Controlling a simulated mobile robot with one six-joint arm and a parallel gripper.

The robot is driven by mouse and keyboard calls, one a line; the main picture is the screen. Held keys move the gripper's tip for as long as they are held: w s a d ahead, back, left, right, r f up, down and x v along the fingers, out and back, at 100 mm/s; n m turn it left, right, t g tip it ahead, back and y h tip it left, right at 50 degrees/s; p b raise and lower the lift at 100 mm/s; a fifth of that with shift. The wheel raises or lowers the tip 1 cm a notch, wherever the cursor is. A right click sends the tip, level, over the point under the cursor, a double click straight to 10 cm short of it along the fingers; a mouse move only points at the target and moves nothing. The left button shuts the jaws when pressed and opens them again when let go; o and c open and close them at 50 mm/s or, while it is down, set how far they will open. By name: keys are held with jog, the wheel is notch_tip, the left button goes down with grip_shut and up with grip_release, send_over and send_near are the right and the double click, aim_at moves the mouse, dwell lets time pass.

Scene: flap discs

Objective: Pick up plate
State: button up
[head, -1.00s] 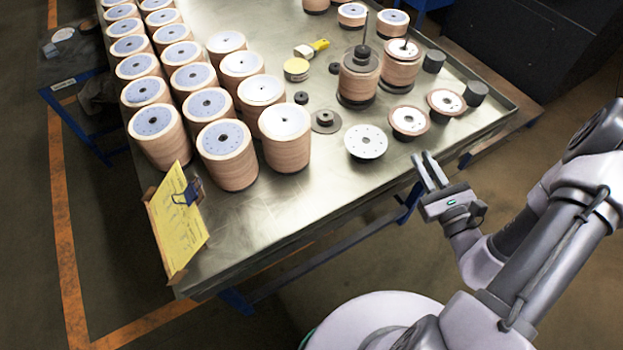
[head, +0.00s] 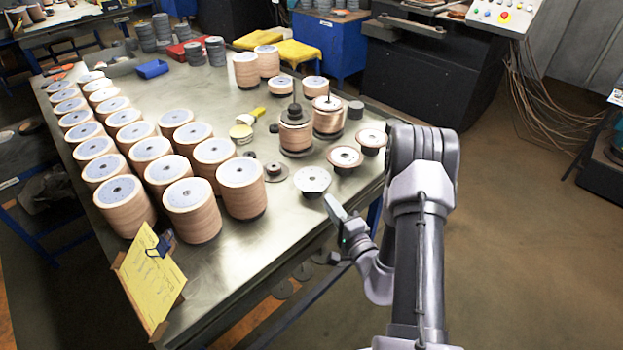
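A flat, pale round plate (head: 312,180) with small holes around a centre hole lies near the right front edge of the metal table. My gripper (head: 333,206) is just in front of it and slightly right, at the table edge. The fingers point toward the plate and show nearly edge-on, so the gap is hard to see; they were parted a second ago. Nothing shows held between them. I cannot tell whether a fingertip touches the plate's rim.
Two flanged discs (head: 345,158) stand right of the plate, and spindled disc stacks (head: 295,135) behind it. Tall flap disc stacks (head: 240,188) fill the left side. A yellow clipboard (head: 150,280) leans at the front corner. Bare metal (head: 255,240) lies left of my gripper.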

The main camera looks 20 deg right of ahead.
jog(key=w, duration=0.6)
grip_shut()
jog(key=shift+r, duration=0.1)
dwell(1.3)
